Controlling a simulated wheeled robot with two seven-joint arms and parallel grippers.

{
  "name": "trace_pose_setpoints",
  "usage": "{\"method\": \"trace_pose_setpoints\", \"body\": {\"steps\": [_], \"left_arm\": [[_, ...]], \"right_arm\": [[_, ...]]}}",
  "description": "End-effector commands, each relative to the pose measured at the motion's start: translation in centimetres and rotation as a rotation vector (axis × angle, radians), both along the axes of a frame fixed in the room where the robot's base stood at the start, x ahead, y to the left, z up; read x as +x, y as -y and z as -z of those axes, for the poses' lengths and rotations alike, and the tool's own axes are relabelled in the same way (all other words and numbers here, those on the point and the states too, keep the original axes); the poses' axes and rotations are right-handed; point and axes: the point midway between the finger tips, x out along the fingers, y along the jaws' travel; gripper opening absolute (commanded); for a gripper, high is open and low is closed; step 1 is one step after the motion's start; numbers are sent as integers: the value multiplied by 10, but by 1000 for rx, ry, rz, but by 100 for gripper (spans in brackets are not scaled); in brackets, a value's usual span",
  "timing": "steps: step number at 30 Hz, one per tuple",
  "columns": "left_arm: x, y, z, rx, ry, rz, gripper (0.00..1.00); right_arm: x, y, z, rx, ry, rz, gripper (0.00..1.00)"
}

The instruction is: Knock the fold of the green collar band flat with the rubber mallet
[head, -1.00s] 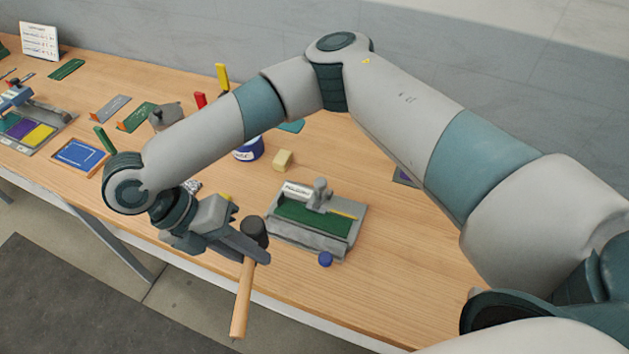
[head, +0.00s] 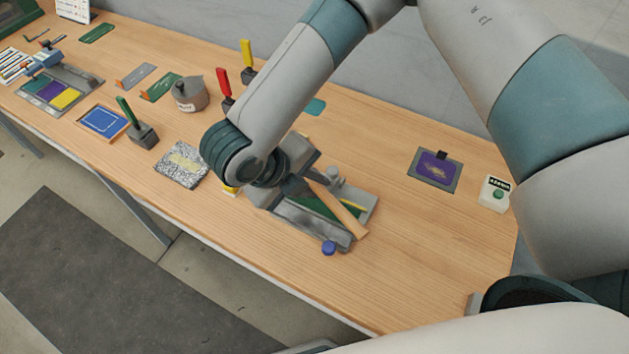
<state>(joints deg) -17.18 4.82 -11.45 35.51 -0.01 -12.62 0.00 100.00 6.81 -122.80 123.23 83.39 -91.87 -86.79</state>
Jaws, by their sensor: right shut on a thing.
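The grey fixture (head: 322,232) sits near the front of the table, and the green collar band (head: 312,205) lies in it, partly covered by the mallet and my gripper. My right gripper (head: 298,187) is over the left part of the fixture, shut on the rubber mallet (head: 342,212). The mallet's wooden handle slants down to the right across the fixture. The mallet's dark head is hidden or not distinguishable from the gripper, so I cannot tell whether it touches the band. The fold is not clear. My left gripper is not in view.
A blue cap (head: 329,248) stands at the fixture's front edge. A speckled silvery pad (head: 182,165) lies to the left. A purple plate (head: 436,168) and a small box with a green button (head: 495,193) lie to the right. The table's front right is clear.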

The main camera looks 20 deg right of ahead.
Motion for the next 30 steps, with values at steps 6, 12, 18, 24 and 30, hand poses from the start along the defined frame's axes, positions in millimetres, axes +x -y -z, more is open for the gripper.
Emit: {"method": "trace_pose_setpoints", "body": {"steps": [6,12,18,24,30], "left_arm": [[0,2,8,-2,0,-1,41],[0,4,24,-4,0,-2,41],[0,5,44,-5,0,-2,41],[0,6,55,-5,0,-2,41],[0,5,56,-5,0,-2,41]], "right_arm": [[0,0,7,0,1,1,0],[0,0,22,0,1,1,0],[0,0,41,1,1,0,0],[0,0,56,0,1,1,0],[0,0,71,0,0,2,0]]}}
